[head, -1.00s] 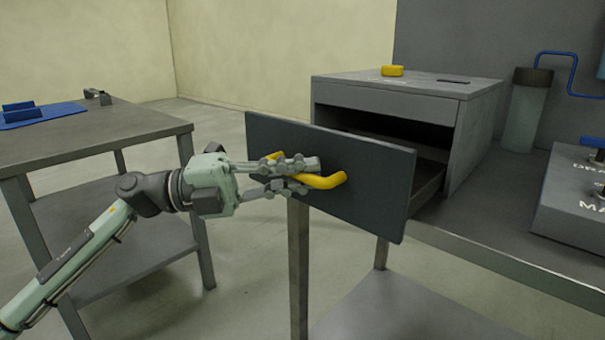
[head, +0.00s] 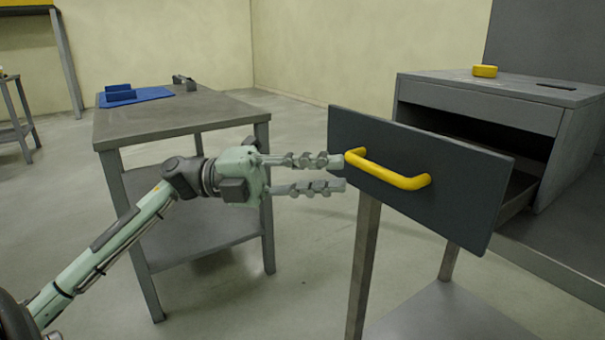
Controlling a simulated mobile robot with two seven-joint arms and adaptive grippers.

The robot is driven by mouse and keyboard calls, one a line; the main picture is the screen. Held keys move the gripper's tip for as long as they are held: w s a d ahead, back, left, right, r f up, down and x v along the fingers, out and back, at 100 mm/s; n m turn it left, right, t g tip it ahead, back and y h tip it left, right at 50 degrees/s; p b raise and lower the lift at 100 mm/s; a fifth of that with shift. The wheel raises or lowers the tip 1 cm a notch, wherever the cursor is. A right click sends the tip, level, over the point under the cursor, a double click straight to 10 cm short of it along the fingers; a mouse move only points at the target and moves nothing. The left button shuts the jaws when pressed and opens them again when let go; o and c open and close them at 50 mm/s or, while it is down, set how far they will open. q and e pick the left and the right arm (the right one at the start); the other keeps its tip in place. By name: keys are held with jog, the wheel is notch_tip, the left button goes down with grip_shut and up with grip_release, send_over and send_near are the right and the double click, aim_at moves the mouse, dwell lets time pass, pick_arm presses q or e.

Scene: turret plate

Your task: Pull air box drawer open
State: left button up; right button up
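The air box (head: 480,103) is a grey cabinet at the right in the head view. Its drawer (head: 430,160) is pulled well out, with a dark front panel and a dark gap behind it. A yellow bar handle (head: 392,175) is fixed across the panel. My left gripper (head: 340,173) is open and empty, its two fingers spread one above the other. Its fingertips are just left of the handle's left end, apart from or barely at it. My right gripper is not in view.
A yellow round knob (head: 484,71) sits on the cabinet top beside a dark slot. A grey side table (head: 190,123) with a blue mat (head: 160,95) stands behind my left arm. Open floor lies between the table and the drawer.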

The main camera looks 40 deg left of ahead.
pick_arm(q)
jog(key=v, duration=0.4)
jog(key=shift+w, duration=0.15)
dwell(0.4)
